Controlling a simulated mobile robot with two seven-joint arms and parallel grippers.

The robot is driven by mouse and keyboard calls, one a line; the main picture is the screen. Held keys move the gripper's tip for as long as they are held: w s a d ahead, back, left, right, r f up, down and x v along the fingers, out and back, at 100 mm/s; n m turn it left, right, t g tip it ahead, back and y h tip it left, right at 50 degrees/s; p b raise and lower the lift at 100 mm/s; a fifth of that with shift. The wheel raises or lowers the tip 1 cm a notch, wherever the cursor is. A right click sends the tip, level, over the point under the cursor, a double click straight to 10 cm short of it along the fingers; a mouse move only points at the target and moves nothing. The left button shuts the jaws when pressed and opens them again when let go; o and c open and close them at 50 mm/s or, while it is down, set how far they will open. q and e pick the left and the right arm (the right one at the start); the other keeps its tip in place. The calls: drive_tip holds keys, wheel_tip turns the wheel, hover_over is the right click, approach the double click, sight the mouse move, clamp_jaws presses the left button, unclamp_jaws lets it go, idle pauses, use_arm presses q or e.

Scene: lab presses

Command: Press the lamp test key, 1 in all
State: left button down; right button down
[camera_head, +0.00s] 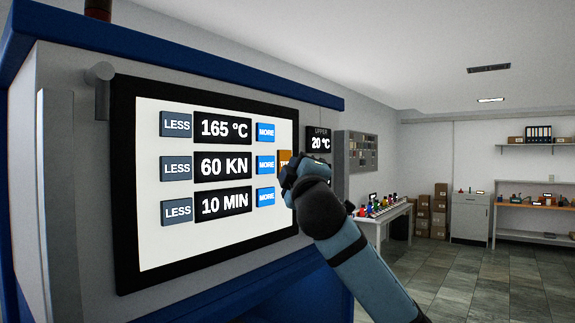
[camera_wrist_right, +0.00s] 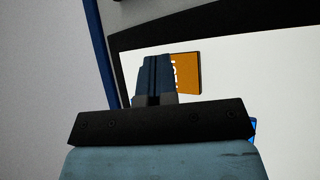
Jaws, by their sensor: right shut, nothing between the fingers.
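An orange key (camera_head: 284,158) is on the right part of the press's white touch screen (camera_head: 220,240). Most of it is hidden behind my right gripper, and only a part of its lettering shows. In the right wrist view the orange key (camera_wrist_right: 188,72) stands just right of the fingertips, its left part covered by them. My right gripper (camera_head: 292,176) is shut and empty, with its fingers (camera_wrist_right: 156,68) together and pointing at the screen by the key. I cannot tell whether they touch it. My left gripper is not in view.
Grey LESS keys (camera_head: 175,167) and blue MORE keys (camera_head: 265,164) flank readouts of 165 °C, 60 KN and 10 MIN (camera_head: 223,203). An UPPER 20 °C display (camera_head: 319,141) is right of the screen. A table (camera_head: 385,213) with small items and open floor (camera_head: 460,270) lie beyond.

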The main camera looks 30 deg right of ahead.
drive_tip(key=shift+s, duration=0.15)
drive_tip(key=shift+s+d, duration=0.3)
drive_tip(key=shift+s, duration=0.3)
drive_tip(key=s, duration=0.1)
drive_tip(key=s+d, duration=0.1)
drive_tip(key=s, duration=0.1)
drive_tip(key=s+d, duration=0.1)
drive_tip(key=shift+s, duration=0.3)
drive_tip(key=shift+f, duration=0.1)
idle(0.7)
